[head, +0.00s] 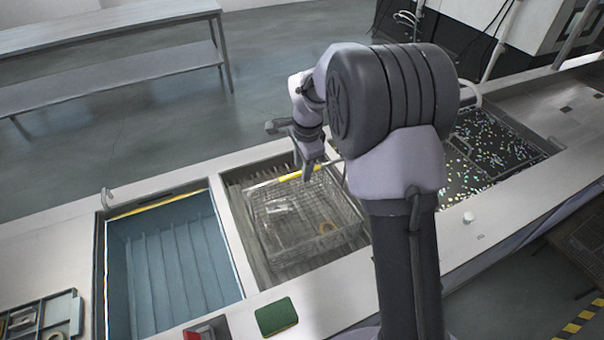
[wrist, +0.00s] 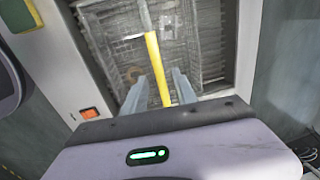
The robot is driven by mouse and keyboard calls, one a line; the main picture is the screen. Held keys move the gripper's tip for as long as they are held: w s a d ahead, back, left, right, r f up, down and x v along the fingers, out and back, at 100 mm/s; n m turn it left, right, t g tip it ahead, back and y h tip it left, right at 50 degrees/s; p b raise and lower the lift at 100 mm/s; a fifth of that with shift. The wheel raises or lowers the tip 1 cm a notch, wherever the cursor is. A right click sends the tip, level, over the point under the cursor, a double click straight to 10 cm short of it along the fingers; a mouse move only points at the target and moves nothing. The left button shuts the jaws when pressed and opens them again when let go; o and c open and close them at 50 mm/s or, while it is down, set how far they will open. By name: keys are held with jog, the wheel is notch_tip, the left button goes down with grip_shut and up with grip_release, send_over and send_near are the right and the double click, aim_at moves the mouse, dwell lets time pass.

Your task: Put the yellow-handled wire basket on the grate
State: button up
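The wire basket (head: 283,232) is in the middle well of the counter, with its yellow handle (head: 289,177) across the far side. It appears to rest on the slatted grate (head: 240,215), which shows along its left side; the contact underneath is hidden. My gripper (head: 307,174) is low over the far side of the basket at the handle. In the wrist view, the yellow handle (wrist: 157,62) runs between my gripper's two fingers (wrist: 159,80), with a gap visible on both sides. The gripper is open around the handle.
A blue ribbed tank (head: 170,265) lies left of the middle well. A dark speckled panel (head: 490,150) is to the right. A green pad (head: 276,316) and a red switch (head: 200,333) sit at the near edge. A divided tray (head: 45,318) stands at lower left.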

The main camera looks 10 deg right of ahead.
jog(key=s+a+r+n+t+p, duration=0.1)
jog(key=s+r+n, duration=0.1)
jog(key=s+r, duration=0.6)
jog(key=s+a+r+n+t, duration=0.1)
jog(key=s+r+n, duration=0.3)
jog(key=r, duration=0.6)
jog(key=s+a+n+t+y, duration=0.1)
jog(key=s+n, duration=0.4)
jog(key=s, duration=1.4)
jog(key=shift+s+a+t+y, duration=0.3)
jog(key=shift+a+t, duration=0.2)
jog(key=shift+t, duration=0.1)
notch_tip(320, 180, down, 11)
jog(key=b, duration=1.1)
